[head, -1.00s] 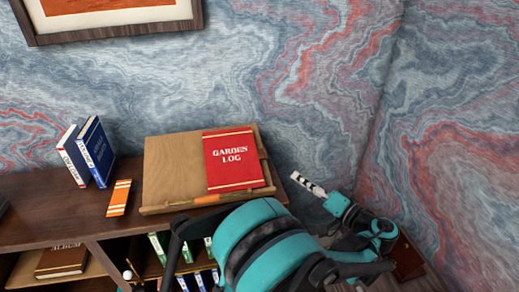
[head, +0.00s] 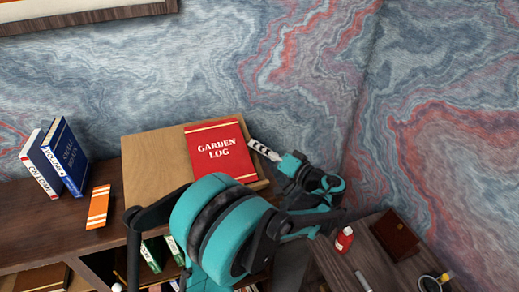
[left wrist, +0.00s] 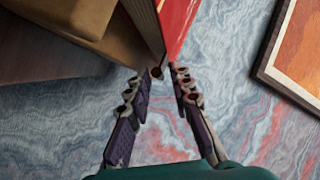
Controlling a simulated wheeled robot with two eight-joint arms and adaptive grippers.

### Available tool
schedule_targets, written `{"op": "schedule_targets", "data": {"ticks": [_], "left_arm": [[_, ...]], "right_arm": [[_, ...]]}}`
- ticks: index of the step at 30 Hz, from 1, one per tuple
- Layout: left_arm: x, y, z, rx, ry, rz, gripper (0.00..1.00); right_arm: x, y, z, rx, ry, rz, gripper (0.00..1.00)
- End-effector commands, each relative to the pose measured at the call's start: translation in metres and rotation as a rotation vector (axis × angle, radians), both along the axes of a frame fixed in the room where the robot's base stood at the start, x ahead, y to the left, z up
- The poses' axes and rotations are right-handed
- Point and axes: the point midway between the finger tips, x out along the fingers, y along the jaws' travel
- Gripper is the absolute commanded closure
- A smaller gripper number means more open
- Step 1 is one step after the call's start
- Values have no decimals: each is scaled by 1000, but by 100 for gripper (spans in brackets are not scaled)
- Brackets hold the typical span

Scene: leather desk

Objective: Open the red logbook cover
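The red logbook (head: 220,150), titled "GARDEN LOG", lies with its cover closed on a slanted wooden board (head: 148,160). Its red edge also shows at the top of the left wrist view (left wrist: 178,22). My left gripper (head: 262,150) is at the right edge of the logbook in the head view. In the left wrist view, its two fingers (left wrist: 163,74) stand apart with nothing held between them, the tips close to the book's edge. I cannot tell whether a finger touches the book. My arm hides the lower part of the board. My right gripper is out of view.
Two upright books (head: 56,158) and an orange striped card (head: 98,207) are left of the board. The marbled wall rises behind. A lower table at right holds a red bottle (head: 344,239), a brown wallet-like item (head: 395,236) and a mug (head: 430,284).

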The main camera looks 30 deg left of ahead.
Motion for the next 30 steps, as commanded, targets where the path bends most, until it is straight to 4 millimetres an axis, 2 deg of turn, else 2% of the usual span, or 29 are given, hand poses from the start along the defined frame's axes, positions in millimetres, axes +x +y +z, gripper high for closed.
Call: {"op": "schedule_targets", "data": {"ticks": [6, 9, 20, 26, 30], "left_arm": [[0, 1, 0, 0, 0, 0, 78], [0, 0, 0, 0, 0, 0, 100], [-1, 0, 5, -10, -10, -6, 100], [-6, -3, 23, -55, -64, -31, 100], [-14, -5, 44, -113, -131, -64, 100]], "right_arm": [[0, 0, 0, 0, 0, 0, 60], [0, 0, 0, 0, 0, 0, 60], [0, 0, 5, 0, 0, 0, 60], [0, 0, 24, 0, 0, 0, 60], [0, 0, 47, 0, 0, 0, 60]]}}
